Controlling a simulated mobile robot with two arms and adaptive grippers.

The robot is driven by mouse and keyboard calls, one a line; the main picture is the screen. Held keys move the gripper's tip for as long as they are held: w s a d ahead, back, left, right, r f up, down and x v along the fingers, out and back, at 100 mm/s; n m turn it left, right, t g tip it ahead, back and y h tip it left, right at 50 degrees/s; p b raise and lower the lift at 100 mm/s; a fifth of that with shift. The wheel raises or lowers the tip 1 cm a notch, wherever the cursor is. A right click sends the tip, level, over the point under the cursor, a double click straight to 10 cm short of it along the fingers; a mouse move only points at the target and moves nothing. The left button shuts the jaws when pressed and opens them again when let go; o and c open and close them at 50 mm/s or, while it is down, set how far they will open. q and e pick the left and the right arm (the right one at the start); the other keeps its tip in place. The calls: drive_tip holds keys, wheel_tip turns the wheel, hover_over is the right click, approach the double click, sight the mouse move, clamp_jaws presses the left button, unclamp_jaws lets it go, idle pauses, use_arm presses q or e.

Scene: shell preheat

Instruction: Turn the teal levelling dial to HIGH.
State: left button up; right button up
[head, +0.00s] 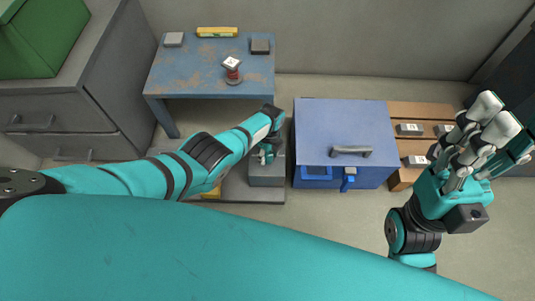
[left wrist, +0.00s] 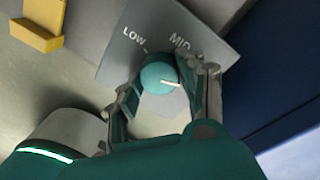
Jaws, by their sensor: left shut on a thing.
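The teal levelling dial (left wrist: 159,77) sits on a grey panel (left wrist: 228,47) in the left wrist view. Its white pointer mark points right and slightly down, clockwise past the MID label. LOW and part of MID are readable; no HIGH label shows. My left gripper (left wrist: 165,90) is shut on the dial, one finger on each side. In the head view my left gripper (head: 267,150) is at the grey dial box (head: 267,177), and the dial is mostly hidden. My right gripper (head: 497,115) is raised at the right, empty, with its fingers apart.
A blue box with a handle (head: 345,128) stands just right of the dial box. Wooden slats (head: 425,112) with labelled grey blocks lie beyond it. A worn blue table (head: 190,75) with small items stands at the back. Grey drawers (head: 60,110) are at the left.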

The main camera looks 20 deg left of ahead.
sight(269, 154)
use_arm(q)
drive_tip(key=o, duration=1.2)
drive_tip(key=shift+c, duration=0.2)
wheel_tip(269, 154, up, 12)
drive_tip(key=shift+w+d, duration=0.2)
drive_tip(key=shift+w, duration=0.15)
